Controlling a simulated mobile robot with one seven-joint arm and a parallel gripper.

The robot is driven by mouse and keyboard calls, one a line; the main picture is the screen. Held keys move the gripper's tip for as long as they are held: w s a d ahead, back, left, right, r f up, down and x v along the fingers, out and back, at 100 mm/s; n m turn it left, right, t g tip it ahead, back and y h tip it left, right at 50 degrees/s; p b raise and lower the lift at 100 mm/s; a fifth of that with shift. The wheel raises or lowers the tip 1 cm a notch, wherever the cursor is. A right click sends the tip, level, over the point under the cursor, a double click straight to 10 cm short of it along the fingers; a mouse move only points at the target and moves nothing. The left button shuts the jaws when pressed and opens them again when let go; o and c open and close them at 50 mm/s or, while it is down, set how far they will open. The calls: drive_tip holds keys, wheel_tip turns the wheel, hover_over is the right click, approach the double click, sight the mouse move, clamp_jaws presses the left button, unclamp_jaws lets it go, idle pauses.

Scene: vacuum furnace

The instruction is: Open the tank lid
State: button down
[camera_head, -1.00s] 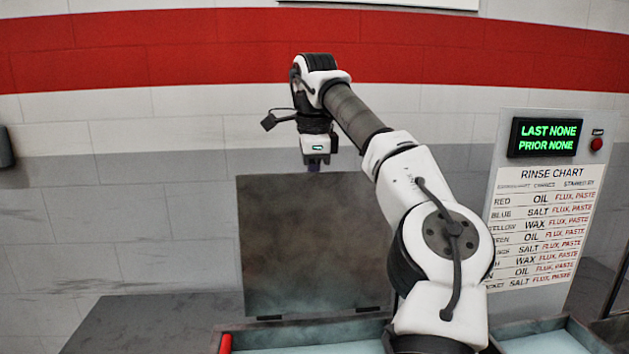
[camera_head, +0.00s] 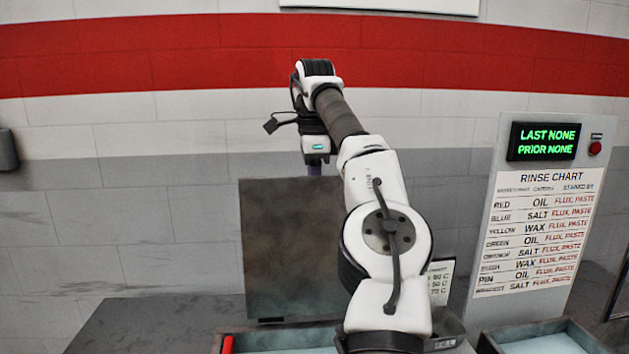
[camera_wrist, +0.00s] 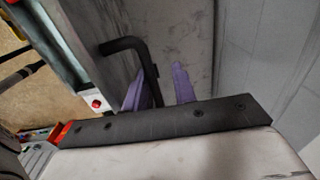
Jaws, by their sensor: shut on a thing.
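The tank lid (camera_head: 290,245) is a dark, stained flat panel standing about upright at the back of its tank (camera_head: 290,335). The arm hides its right side. My gripper (camera_head: 314,170) is at the lid's top edge, and its fingertips are mostly hidden in the head view. In the wrist view the purple fingers of my gripper (camera_wrist: 160,88) are on either side of one leg of a black bent handle (camera_wrist: 128,44), beside the grey panel. The gripper appears shut on this handle. The exact contact is partly hidden by the gripper body.
The tank holds a pale surface, with a red piece (camera_head: 228,344) at its left corner. A second open tank (camera_head: 545,338) stands at the right. A rinse chart board (camera_head: 540,220) with a green-lettered display (camera_head: 543,140) stands behind it. Bare counter (camera_head: 150,325) lies left.

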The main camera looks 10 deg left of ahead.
drive_tip(key=c, duration=1.5)
unclamp_jaws()
drive_tip(key=shift+w+a+f, duration=0.1)
drive_tip(key=shift+w+f, duration=0.05)
drive_tip(key=shift+w, duration=0.25)
drive_tip(key=shift+w+a+f, duration=0.15)
drive_tip(key=shift+w+f, duration=0.15)
drive_tip(key=shift+w, duration=0.1)
drive_tip(key=shift+s, duration=0.15)
drive_tip(key=shift+s+r, duration=0.15)
drive_tip(key=shift+s, duration=0.05)
